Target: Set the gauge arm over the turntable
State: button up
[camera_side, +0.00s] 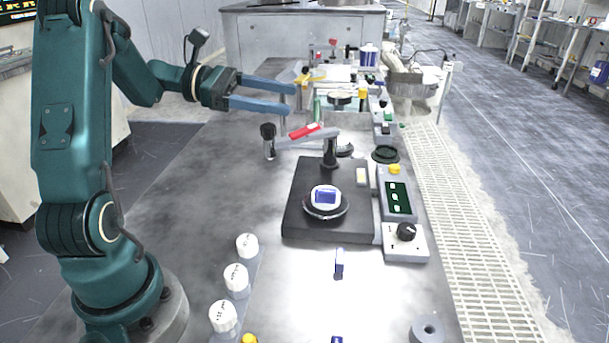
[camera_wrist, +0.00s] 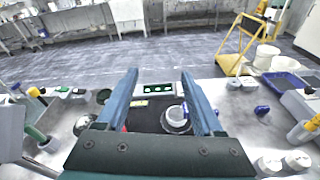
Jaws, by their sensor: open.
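The gauge arm (camera_side: 290,141) is a grey bar with a red grip (camera_side: 306,131). It runs from a dark post (camera_side: 330,153) out to the left, its dark-knobbed head (camera_side: 268,140) off the black base, not over the turntable. The turntable (camera_side: 325,213) is a small dark disc on the base, carrying a white and blue piece (camera_side: 326,196); that piece also shows in the wrist view (camera_wrist: 177,115). My gripper (camera_side: 294,100) is open and empty, its blue fingers above and behind the gauge arm. In the wrist view its fingers (camera_wrist: 160,76) spread wide; they hide most of the gauge arm.
A grey panel with a dark display (camera_side: 397,197) and a knob box (camera_side: 405,243) stand right of the base. White lidded jars (camera_side: 236,278) line the front left. Bottles and small tools crowd the bench's far end. The bench left of the base is clear.

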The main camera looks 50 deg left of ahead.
jog(key=s+d+f+m+g+y, duration=0.1)
jog(key=s+d+m+g, duration=0.3)
jog(key=d+m, duration=0.25)
jog(key=s+d+m+g+y, duration=0.2)
jog(key=s+d+m+g, duration=0.35)
jog(key=d, duration=0.25)
jog(key=s+a+f+m+t+y, duration=0.2)
jog(key=s+f+m+t+y, duration=0.4)
jog(key=m, duration=0.7)
notch_tip(320, 180, up, 10)
jog(key=d+n+g+y, duration=0.1)
jog(key=g, duration=0.2)
jog(key=shift+s+y, duration=0.3)
jog(key=shift+s, duration=0.1)
jog(key=shift+r, duration=0.15)
